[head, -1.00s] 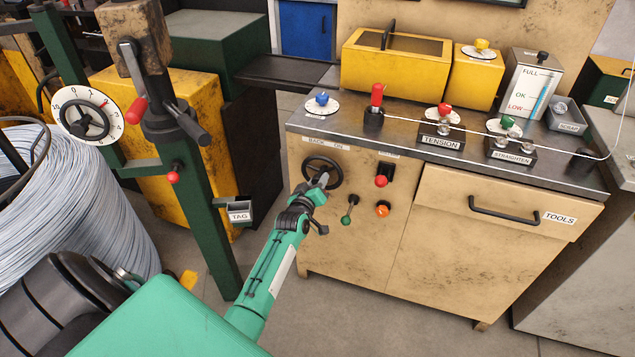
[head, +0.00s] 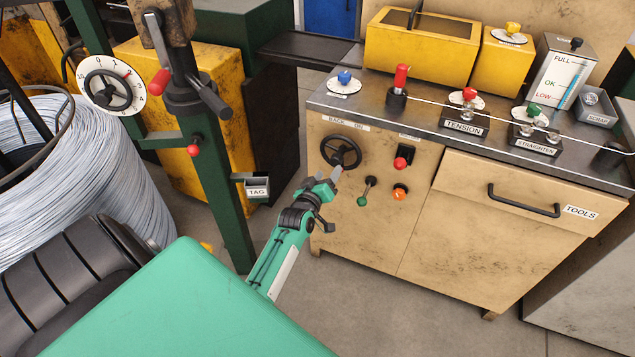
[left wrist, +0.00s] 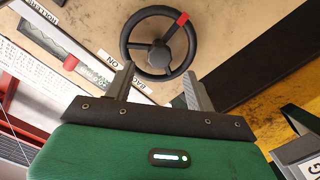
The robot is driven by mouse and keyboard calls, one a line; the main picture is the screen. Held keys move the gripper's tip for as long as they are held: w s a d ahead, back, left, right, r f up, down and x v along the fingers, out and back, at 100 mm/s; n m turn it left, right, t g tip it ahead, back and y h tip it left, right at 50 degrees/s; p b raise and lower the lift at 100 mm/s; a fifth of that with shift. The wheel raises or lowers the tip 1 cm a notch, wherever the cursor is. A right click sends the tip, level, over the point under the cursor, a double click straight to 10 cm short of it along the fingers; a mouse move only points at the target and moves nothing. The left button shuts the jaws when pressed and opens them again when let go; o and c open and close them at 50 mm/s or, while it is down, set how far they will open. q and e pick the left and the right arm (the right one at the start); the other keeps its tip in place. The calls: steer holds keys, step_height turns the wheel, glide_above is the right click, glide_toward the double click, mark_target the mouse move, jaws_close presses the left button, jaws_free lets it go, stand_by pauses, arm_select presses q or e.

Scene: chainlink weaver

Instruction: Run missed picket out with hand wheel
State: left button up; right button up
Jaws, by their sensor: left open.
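The black hand wheel (head: 340,152) is on the front of the beige cabinet, under a label reading BACK and ON. In the left wrist view the hand wheel (left wrist: 145,45) has three spokes and a red mark on its upper right rim. My left gripper (head: 333,176) is open and empty, just below the wheel and pointing at it. In the left wrist view its two fingers (left wrist: 160,78) stand apart near the wheel's lower rim; I cannot tell whether they touch it. A wire (head: 440,104) runs across the cabinet top. I cannot pick out a missed picket. My right gripper is out of view.
Right of the wheel are a red switch (head: 402,160), a green-knobbed lever (head: 366,190) and an orange knob (head: 400,192). A wire coil (head: 100,150) and a green post (head: 218,200) with a TAG tray (head: 257,187) stand left. The floor before the cabinet is clear.

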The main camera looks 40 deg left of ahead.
arm_select(q)
steer(key=v, duration=0.7)
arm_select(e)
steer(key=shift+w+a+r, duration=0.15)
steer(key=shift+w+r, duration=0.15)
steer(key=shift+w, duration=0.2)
arm_select(q)
steer(key=shift+w, duration=0.1)
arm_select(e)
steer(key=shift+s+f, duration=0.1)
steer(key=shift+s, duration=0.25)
